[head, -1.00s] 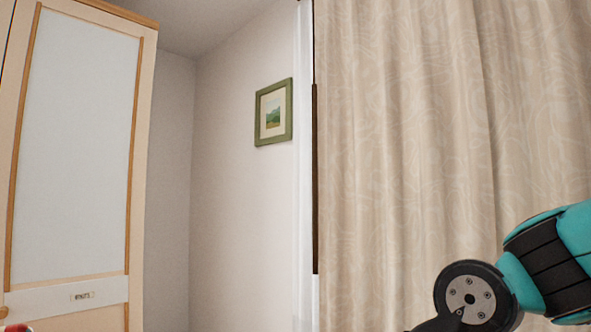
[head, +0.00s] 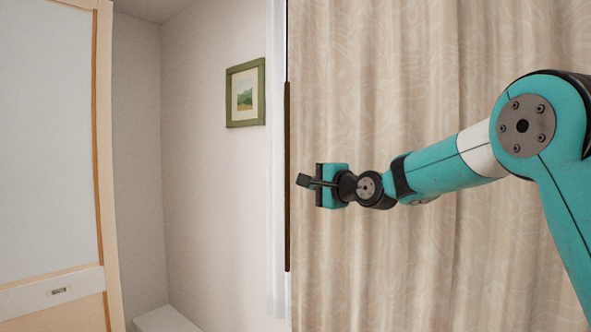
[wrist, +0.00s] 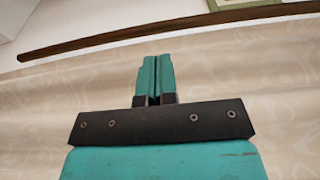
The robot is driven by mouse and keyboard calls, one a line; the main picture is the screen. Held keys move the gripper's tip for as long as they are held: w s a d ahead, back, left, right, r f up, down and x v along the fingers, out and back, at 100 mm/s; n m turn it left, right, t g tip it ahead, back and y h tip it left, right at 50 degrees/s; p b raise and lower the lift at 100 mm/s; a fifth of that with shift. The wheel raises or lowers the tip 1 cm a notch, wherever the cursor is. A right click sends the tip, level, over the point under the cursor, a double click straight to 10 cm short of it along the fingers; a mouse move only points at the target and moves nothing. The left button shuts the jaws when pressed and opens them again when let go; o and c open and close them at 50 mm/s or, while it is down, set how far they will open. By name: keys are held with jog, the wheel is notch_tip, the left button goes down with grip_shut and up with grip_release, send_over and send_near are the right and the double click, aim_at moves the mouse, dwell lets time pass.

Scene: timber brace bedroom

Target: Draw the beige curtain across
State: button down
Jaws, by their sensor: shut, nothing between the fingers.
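The beige curtain (head: 400,90) with a pale leaf pattern fills the right half of the head view and hangs in folds. Its left edge runs beside a dark brown vertical bar (head: 288,180). My gripper (head: 303,181) is in front of the curtain near that edge, pointing left toward the bar. In the wrist view the two teal fingers (wrist: 155,78) are together with nothing between them. Behind them the curtain (wrist: 270,110) and the brown bar (wrist: 150,35) show. I cannot tell whether the fingertips touch the curtain.
A strip of white sheer fabric (head: 275,210) hangs left of the bar. A green-framed picture (head: 245,92) is on the wall. A pale wardrobe door (head: 45,150) stands at the left. A low white ledge (head: 165,320) is at the bottom.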

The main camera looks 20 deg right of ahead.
aim_at(288, 176)
jog(key=p+x, duration=0.2)
jog(key=x, duration=0.2)
jog(key=shift+w+a+r+p, duration=0.15)
jog(key=shift+w+r+p, duration=0.05)
jog(key=shift+w+p, duration=0.15)
jog(key=shift+w+a+f+p, duration=0.2)
jog(key=shift+w+a+p, duration=0.1)
jog(key=shift+w, duration=0.3)
jog(key=shift+w+a+r, duration=0.1)
jog(key=shift+w+a, duration=0.35)
jog(key=shift+a, duration=0.35)
jog(key=shift+w+d+r, duration=0.1)
jog(key=shift+d+r, duration=0.1)
jog(key=shift+r, duration=0.05)
jog(key=shift+d, duration=0.35)
jog(key=shift+a+r, duration=0.1)
jog(key=shift+a, duration=0.05)
